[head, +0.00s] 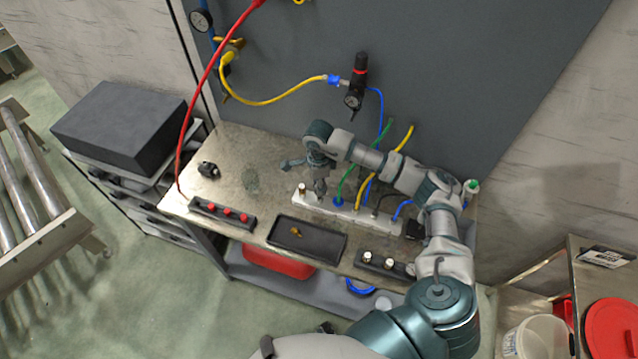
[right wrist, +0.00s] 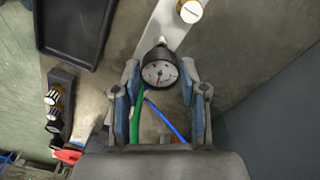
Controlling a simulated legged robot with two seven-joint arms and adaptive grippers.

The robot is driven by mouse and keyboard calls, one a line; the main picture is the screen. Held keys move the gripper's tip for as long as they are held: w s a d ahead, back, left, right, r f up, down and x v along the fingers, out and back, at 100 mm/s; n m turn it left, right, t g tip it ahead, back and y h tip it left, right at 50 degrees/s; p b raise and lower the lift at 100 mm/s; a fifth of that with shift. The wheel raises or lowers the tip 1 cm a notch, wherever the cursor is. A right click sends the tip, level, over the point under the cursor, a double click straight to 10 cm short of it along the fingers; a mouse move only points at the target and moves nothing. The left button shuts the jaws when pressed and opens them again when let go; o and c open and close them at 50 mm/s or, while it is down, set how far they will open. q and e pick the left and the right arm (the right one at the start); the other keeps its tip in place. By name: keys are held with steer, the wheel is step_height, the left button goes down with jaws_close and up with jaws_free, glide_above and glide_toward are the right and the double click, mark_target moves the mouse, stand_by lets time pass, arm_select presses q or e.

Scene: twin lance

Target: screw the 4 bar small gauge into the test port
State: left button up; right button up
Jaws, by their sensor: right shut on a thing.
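My right gripper (head: 316,182) is over the left part of the white manifold block (head: 348,213) on the bench. In the right wrist view, its two fingers (right wrist: 160,92) are shut on a small round gauge (right wrist: 159,72) with a black rim, white dial and red needle. The gauge faces the camera and lies over the white block (right wrist: 168,28). My left gripper is not in view.
Green, blue and yellow hoses rise from the block. A black tray (head: 320,246) with a small brass part (head: 295,231) lies in front. A black regulator (head: 357,80) hangs behind. The bench's left-back is mostly clear.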

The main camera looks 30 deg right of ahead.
steer(key=shift+f+b, duration=0.9)
steer(key=shift+f, duration=0.3)
steer(key=o, duration=1.3)
steer(key=shift+r, duration=0.15)
step_height(320, 180, up, 12)
steer(key=shift+w, duration=0.15)
steer(key=shift+f, duration=0.2)
